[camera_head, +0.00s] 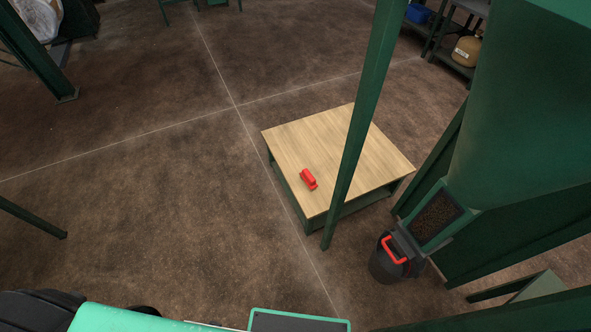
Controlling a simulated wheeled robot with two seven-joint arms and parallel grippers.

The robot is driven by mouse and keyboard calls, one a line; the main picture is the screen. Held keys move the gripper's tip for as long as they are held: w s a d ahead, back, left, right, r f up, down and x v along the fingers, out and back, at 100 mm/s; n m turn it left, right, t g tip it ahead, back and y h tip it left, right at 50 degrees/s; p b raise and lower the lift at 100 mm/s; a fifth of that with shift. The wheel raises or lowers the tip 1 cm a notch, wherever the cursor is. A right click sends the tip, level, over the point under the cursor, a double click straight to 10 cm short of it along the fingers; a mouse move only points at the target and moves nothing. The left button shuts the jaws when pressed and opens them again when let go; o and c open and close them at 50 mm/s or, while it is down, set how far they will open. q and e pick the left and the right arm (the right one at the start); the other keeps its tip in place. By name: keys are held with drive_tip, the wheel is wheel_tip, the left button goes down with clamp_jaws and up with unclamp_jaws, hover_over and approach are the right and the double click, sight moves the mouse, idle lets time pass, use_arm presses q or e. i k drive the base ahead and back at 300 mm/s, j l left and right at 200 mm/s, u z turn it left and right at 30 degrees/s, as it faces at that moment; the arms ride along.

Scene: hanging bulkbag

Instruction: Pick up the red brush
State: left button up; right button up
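A small red brush (309,179) lies on a low table (300,145) with a light wooden top and green legs. The brush is near the table's front left side, with nothing touching it but the tabletop. Neither of my grippers shows in the head view, so their state is hidden. The table stands some distance ahead of my body.
A green post (362,122) rises in front of the table, right of the brush. A green hopper (525,100) stands at right, with a dark bucket with a red handle (388,262) beneath its chute. Brown floor (150,210) left of the table is clear.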

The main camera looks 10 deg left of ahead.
sight(305, 175)
drive_tip(key=z, duration=2.6)
drive_tip(key=u, duration=2.65)
drive_tip(key=i+u, duration=0.35)
drive_tip(key=i+j+u, duration=0.1)
drive_tip(key=u, duration=0.25)
drive_tip(key=i+l+u, duration=0.15)
drive_tip(key=i+u, duration=0.2)
drive_tip(key=k+j+u, duration=0.15)
drive_tip(key=k+j, duration=0.2)
